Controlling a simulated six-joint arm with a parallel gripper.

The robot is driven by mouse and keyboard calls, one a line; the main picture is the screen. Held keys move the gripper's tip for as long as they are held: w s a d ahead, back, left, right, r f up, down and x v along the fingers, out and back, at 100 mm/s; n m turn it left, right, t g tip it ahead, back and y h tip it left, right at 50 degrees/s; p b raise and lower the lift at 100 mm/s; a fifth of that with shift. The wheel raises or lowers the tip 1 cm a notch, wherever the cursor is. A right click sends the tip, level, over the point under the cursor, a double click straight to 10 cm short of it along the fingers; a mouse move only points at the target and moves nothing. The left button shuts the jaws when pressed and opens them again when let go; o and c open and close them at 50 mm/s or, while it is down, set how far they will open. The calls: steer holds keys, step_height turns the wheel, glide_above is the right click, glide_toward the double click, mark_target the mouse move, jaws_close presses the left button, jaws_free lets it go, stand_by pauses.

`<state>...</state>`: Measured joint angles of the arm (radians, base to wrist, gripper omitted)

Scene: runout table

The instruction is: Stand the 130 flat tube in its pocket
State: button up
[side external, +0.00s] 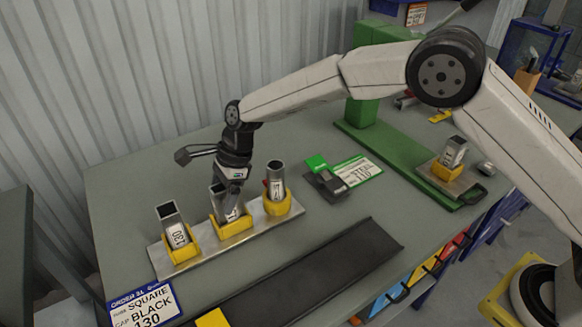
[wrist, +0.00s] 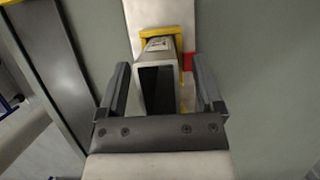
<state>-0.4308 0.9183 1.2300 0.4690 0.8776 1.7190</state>
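A flat silver tube (side external: 218,190) with a white label stands, leaning slightly, in the middle yellow pocket (side external: 232,218) of a metal plate. My gripper covers part of it and its label cannot be read. In the wrist view its dark rectangular mouth (wrist: 156,88) faces me, in front of a yellow pocket (wrist: 175,36). My gripper (side external: 230,190) is lowered over this tube; in the wrist view its fingers (wrist: 160,85) straddle the tube with a gap on each side, so it looks open.
A square tube (side external: 170,220) labelled 130 stands in the left pocket and a round tube (side external: 276,178) in the right one. An order card (side external: 145,305) reads square, black, 130. A dark channel (side external: 310,275) runs in front. A green stand (side external: 400,160) is behind, right.

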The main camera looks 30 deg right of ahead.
stand_by(0.3)
steer(key=v, duration=0.7)
steer(key=shift+r, duration=0.4)
steer(key=shift+d, duration=0.25)
steer(key=s+d+f+n+t+h, duration=0.1)
steer(key=s+d+f+n+h, duration=0.1)
steer(key=s+d+n, duration=0.7)
steer(key=s+d+f+n+t+h, duration=0.1)
steer(key=s+d+f+n+h, duration=0.1)
steer(key=s+d+n, duration=0.7)
steer(key=s+d, duration=0.6)
steer(key=d, duration=0.3)
steer(key=shift+d+t+h, duration=0.25)
steer(key=shift+t+h, duration=0.05)
